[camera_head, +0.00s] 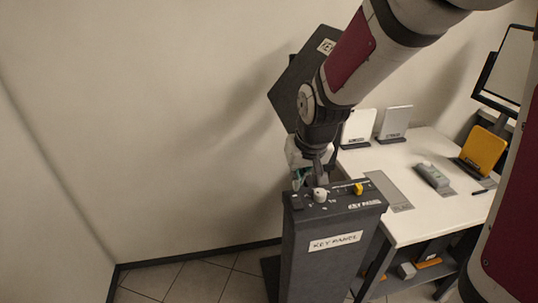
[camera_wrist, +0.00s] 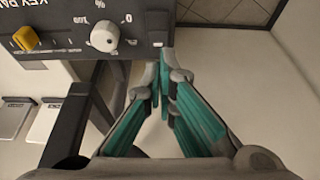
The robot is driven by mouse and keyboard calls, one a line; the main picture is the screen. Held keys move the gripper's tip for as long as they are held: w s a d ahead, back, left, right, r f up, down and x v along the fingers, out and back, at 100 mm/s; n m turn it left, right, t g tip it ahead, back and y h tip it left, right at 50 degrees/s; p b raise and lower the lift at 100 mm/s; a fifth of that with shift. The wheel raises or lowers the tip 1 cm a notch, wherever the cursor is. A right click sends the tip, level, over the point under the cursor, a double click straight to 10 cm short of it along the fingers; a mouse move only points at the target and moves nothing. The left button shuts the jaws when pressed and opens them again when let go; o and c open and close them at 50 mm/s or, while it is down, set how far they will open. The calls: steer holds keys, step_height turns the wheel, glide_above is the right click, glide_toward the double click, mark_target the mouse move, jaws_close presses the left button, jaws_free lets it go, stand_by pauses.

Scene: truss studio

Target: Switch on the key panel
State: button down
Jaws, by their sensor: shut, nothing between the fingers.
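The key panel (camera_head: 330,262) is a dark grey pedestal with a "KEY PANEL" label on its front. Its top carries a round white knob (camera_head: 320,195) and a yellow switch (camera_head: 358,188). In the wrist view the knob (camera_wrist: 104,37) has scale marks around it, including "0" and "100", and the yellow switch (camera_wrist: 26,38) lies to its left. My gripper (camera_wrist: 163,75) is shut and empty, its teal-padded fingers together just off the panel's edge, to the right of and below the knob. In the head view my wrist hides part of the gripper, behind the panel top.
A tilted dark board (camera_head: 292,85) is behind my arm. The wall is at the left, with bare tiled floor below.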

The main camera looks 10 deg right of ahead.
mark_target(293, 194)
steer(key=shift+x, duration=2.75)
steer(key=shift+w+f+g, duration=0.25)
steer(key=shift+f+g, duration=0.05)
steer(key=shift+g, duration=0.2)
steer(key=shift+s, duration=0.2)
steer(key=shift+s+r+p, duration=0.2)
steer(key=shift+s+p, duration=0.25)
steer(key=shift+s, duration=0.15)
steer(key=s+p+v, duration=0.1)
steer(key=p+v, duration=0.2)
steer(key=v, duration=1.1)
steer(key=shift+f, duration=0.25)
